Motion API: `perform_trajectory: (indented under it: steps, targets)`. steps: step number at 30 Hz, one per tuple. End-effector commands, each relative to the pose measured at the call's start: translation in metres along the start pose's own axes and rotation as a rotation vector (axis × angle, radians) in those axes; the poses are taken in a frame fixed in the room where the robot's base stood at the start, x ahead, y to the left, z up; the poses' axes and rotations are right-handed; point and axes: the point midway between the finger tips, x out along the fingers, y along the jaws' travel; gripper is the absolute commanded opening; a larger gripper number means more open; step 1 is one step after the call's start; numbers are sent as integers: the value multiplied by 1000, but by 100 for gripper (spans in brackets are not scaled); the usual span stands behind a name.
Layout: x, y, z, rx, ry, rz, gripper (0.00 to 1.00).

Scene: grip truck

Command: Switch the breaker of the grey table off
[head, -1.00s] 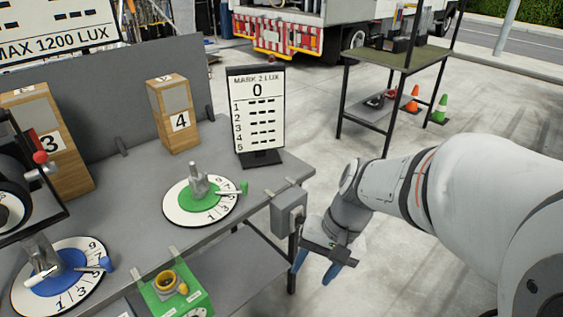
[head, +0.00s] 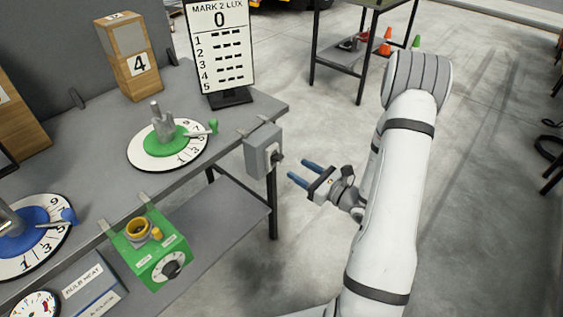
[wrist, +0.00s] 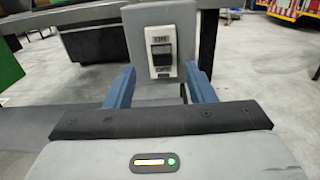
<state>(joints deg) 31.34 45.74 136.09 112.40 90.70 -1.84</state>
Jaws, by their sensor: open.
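The breaker is a grey box (head: 263,150) hung on the right edge of the grey table (head: 95,175). In the wrist view its face shows a white plate with a dark rocker switch (wrist: 162,54) between small labels; which way the rocker is set is hard to tell. My gripper (head: 298,172) has two blue fingers, open and empty, to the right of the box and pointing at it. In the wrist view the fingers (wrist: 162,88) stand to either side below the switch, with a gap between gripper and box in the head view.
On the table are a green dial (head: 167,143), a blue dial (head: 30,235), wooden blocks marked 4 (head: 138,75) and a score sign (head: 220,50). A green box (head: 150,255) hangs on the front edge.

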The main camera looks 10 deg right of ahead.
Motion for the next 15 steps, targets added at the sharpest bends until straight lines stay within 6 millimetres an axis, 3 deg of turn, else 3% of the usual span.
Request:
perform_trajectory:
  steps: [15]
  targets:
    - [68,-1,-1,2,0,-5,49]
